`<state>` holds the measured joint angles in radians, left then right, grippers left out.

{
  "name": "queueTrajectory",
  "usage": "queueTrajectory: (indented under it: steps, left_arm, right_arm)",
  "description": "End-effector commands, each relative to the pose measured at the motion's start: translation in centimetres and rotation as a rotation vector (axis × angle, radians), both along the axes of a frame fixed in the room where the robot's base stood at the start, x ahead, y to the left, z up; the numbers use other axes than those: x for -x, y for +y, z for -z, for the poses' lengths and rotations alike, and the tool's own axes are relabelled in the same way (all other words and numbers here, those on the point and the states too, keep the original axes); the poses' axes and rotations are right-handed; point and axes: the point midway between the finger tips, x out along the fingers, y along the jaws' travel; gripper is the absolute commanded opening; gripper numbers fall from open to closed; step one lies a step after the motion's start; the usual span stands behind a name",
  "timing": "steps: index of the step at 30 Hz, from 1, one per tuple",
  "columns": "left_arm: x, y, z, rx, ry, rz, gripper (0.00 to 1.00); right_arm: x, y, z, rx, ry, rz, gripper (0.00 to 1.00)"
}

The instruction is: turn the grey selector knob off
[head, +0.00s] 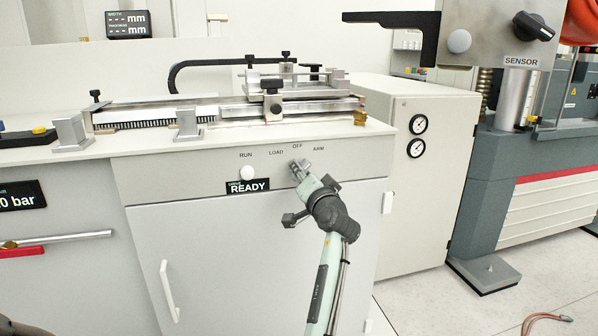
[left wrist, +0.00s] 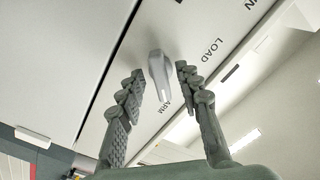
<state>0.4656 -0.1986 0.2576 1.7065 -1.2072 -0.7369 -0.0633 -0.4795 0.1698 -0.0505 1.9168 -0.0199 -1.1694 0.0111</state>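The grey selector knob (left wrist: 158,72) is on the light cabinet front panel, with its bar seeming to point near the ARM label in the left wrist view. My left gripper (left wrist: 160,75) is open, with one finger on each side of the knob and a visible gap on both sides. The head view also shows my left gripper (head: 302,168) at the panel, just below the OFF and ARM labels; there its fingers mostly hide the knob. In the left wrist view the OFF label is hidden, probably behind a finger. My right gripper is not in view.
A white round button (head: 246,173) and a READY display (head: 248,187) are left of the knob. A metal fixture (head: 272,105) stands on the worktop above. A cabinet with two gauges (head: 416,190) and a grey machine (head: 500,180) stand to the right. A door handle (head: 168,290) sticks out below.

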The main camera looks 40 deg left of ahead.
Motion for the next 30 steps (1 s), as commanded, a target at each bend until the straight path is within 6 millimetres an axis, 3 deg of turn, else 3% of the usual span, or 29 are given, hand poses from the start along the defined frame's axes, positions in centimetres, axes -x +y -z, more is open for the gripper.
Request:
queueTrajectory:
  steps: [9,18,28,30]
  left_arm:
    - [0.0,-0.1,0.0,0.0,0.0,0.0,0.34]
    - [0.0,-0.1,0.0,0.0,0.0,0.0,0.0]
    - [0.0,-0.1,0.1,0.01,-0.013,-0.001,0.0]
    - [0.0,-0.1,0.2,0.021,-0.027,0.0,0.0]
  right_arm:
    - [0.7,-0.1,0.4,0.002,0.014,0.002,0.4]
    - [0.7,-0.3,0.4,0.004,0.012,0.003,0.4]
    - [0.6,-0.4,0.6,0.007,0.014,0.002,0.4]
    - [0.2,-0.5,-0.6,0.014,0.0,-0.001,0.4]
